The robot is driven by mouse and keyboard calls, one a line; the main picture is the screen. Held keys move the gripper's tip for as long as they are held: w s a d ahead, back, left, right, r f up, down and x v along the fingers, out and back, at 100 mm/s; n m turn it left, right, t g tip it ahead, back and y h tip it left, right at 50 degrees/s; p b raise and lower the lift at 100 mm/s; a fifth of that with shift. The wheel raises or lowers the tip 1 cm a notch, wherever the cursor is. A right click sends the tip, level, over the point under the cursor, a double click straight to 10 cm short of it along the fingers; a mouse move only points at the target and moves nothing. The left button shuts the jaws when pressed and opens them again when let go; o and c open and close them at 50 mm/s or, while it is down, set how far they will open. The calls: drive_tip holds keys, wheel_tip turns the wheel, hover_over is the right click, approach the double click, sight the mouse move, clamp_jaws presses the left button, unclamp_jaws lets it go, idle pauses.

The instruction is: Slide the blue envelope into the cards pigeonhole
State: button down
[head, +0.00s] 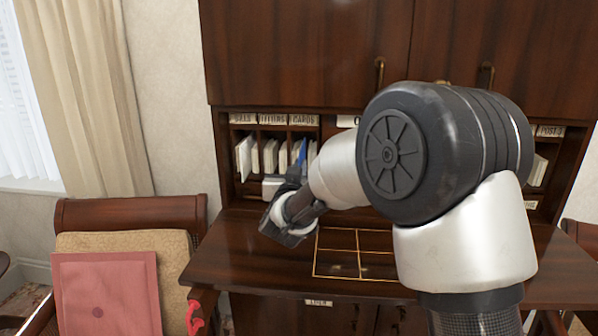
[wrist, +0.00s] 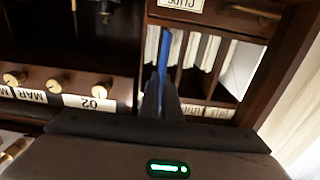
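The blue envelope (wrist: 164,52) stands on edge as a thin upright strip, with its near end between my fingers in the wrist view. In the head view its blue edge (head: 302,152) shows just above my gripper (head: 297,178). My gripper (wrist: 161,92) is shut on the envelope. The cards pigeonhole (head: 303,133) is the right one of three labelled slots on the left of the desk. The envelope lines up with this slot, beside pale envelopes; how deep it reaches inside I cannot tell. My wrist hides the slot's lower part.
Pale envelopes (head: 262,157) stand in the neighbouring slots, with thin wooden dividers between them. Small drawers with round knobs (wrist: 104,91) are beside the slots in the wrist view. A gold-lined grid (head: 338,256) marks the desk top. A chair (head: 130,215) with cushions stands at left.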

sight(303, 157)
drive_tip(key=shift+w+d+f, duration=0.1)
drive_tip(key=shift+w, duration=3.7)
drive_tip(key=c, duration=1.9)
unclamp_jaws()
drive_tip(key=shift+s, duration=0.15)
drive_tip(key=s, duration=1.7)
drive_tip(key=shift+a, duration=0.3)
